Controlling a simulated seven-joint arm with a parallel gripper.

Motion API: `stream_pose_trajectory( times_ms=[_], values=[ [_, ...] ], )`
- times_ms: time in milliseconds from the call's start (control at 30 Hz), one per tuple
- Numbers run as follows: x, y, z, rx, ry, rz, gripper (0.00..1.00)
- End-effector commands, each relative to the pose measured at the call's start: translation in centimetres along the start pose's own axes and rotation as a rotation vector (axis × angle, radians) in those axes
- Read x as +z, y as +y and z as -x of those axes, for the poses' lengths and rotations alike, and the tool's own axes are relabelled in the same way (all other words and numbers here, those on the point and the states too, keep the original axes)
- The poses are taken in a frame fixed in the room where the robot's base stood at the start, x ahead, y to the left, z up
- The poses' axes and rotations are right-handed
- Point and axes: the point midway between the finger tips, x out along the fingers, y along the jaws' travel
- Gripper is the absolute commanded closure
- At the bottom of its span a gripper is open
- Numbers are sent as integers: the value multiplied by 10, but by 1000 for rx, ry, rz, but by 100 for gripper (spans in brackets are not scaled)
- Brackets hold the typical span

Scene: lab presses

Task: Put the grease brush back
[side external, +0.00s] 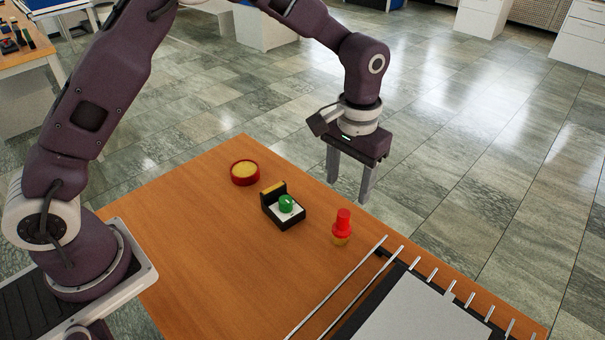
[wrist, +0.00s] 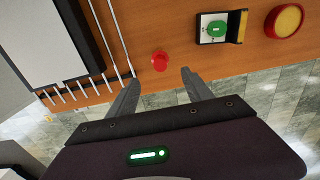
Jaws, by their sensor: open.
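A short red piece with a tan lower end (side external: 342,222) stands upright on the wooden table; it looks like the grease brush, though I cannot be sure. In the wrist view its red top (wrist: 160,60) shows just ahead of the gap between my fingertips. My gripper (side external: 349,190) is open and empty, fingers pointing down, above the table's far edge and apart from the red piece. A round red tub with a yellow top (side external: 245,172) stands farther left. Between them sits a black box with a green knob on a white face (side external: 285,206).
A dark-framed press bed with a pale plate (side external: 415,310) and several metal rods fills the near right of the table. The wooden table (side external: 200,240) is bare at its left and middle. Tiled floor lies beyond its edge.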

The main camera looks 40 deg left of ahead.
Motion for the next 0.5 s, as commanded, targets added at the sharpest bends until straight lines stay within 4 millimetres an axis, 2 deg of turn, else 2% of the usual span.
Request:
stream_pose_trajectory(
  times_ms=[167, 267, 367, 400, 467, 500],
  values=[
    [1, -2, 7, 2, 8, 0, 41],
    [14, -19, 45, 10, 55, 1, 41],
    [49, -48, 104, 20, 134, 2, 41],
    [69, -60, 125, 23, 169, 3, 41],
    [102, -78, 152, 26, 225, 4, 41],
    [127, -89, 165, 27, 264, 4, 41]
  ],
)
